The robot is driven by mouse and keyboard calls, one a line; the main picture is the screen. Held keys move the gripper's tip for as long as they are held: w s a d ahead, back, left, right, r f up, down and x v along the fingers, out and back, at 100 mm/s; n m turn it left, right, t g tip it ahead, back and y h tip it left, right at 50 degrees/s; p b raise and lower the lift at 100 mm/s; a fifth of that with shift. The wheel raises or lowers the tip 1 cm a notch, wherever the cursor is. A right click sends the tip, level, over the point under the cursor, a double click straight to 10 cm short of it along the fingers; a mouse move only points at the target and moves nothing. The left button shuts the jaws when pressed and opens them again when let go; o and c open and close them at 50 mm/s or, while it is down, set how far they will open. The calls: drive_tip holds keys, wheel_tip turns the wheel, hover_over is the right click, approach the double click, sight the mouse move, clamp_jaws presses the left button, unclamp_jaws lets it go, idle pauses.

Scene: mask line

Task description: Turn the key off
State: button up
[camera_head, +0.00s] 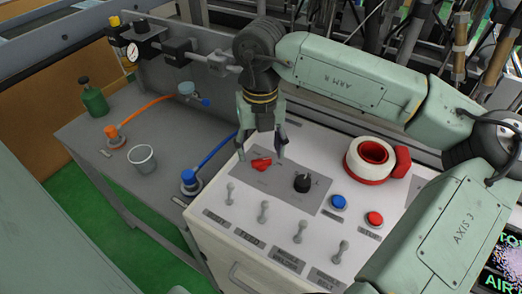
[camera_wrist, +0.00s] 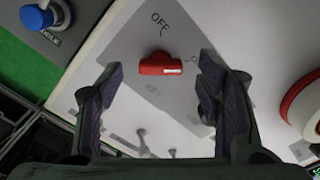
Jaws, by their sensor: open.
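The red key (camera_head: 261,164) is a small red handle on the grey plate of the white control panel (camera_head: 335,222). In the wrist view the key (camera_wrist: 160,65) lies crosswise, its white-marked end pointing right. An "OFF" label stands above it, and a second label at the right is partly hidden by a finger. My gripper (camera_head: 262,152) points down over the key. Its fingers are open and empty, one on each side of the key in the wrist view, with visible gaps. Whether the fingertips are level with the key I cannot tell.
A black knob (camera_head: 302,185) sits close right of the key. Several toggle switches, a blue button (camera_head: 338,203) and a red button (camera_head: 375,219) are nearby. A red-and-white tape roll (camera_head: 369,160) lies behind. A grey table with a metal cup (camera_head: 143,158) stands left.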

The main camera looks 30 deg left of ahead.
sight(261, 163)
drive_tip(key=shift+f, duration=1.3)
drive_tip(key=shift+c, duration=0.4)
drive_tip(key=c, duration=1.1)
